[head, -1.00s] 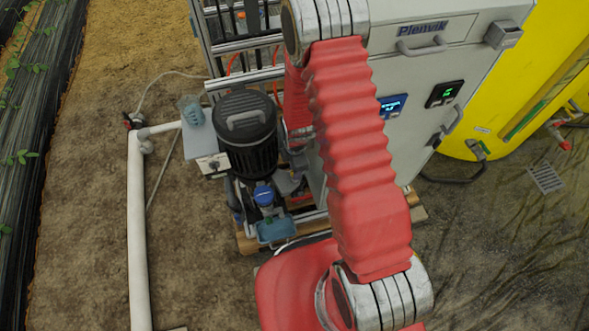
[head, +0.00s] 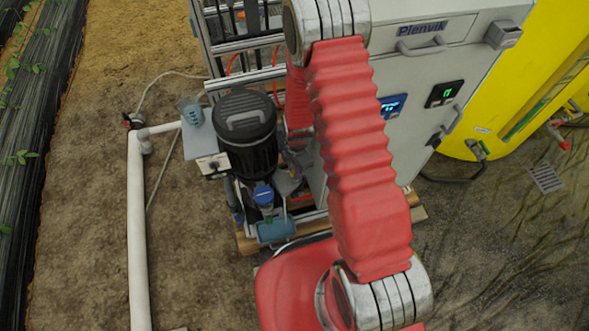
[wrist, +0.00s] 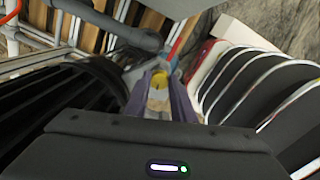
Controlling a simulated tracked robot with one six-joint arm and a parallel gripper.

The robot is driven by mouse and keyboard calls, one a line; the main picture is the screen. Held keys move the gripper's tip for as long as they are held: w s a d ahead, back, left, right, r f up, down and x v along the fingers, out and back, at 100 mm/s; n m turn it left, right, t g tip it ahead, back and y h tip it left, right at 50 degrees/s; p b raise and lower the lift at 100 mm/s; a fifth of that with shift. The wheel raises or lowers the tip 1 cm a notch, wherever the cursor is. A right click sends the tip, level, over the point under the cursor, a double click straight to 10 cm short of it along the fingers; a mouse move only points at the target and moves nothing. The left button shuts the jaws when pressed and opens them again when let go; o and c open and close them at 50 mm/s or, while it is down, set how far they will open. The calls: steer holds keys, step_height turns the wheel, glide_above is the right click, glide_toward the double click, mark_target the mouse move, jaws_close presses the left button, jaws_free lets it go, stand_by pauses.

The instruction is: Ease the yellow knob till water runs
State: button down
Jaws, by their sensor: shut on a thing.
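The yellow knob (wrist: 158,92) is in the middle of the wrist view, between the two fingers of my gripper (wrist: 160,80). My gripper is shut on it. The fingers hide the knob's sides, and the valve body beneath it is hard to make out. In the head view my red-sleeved arm covers the spot, and I cannot make out the knob or my fingertips there. I see no running water in either view.
A black ribbed motor (head: 246,130) stands close left of the grip; its fins show in the wrist view (wrist: 65,105). The grey cabinet (head: 440,75) with two displays is at right. A white pipe (head: 138,230) runs along the ground at left.

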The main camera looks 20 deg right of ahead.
steer(key=c, duration=1.5)
jaws_free()
steer(key=r, duration=1.3)
steer(key=shift+s+d+r, duration=0.1)
steer(key=shift+s+r, duration=0.15)
steer(key=shift+r, duration=0.1)
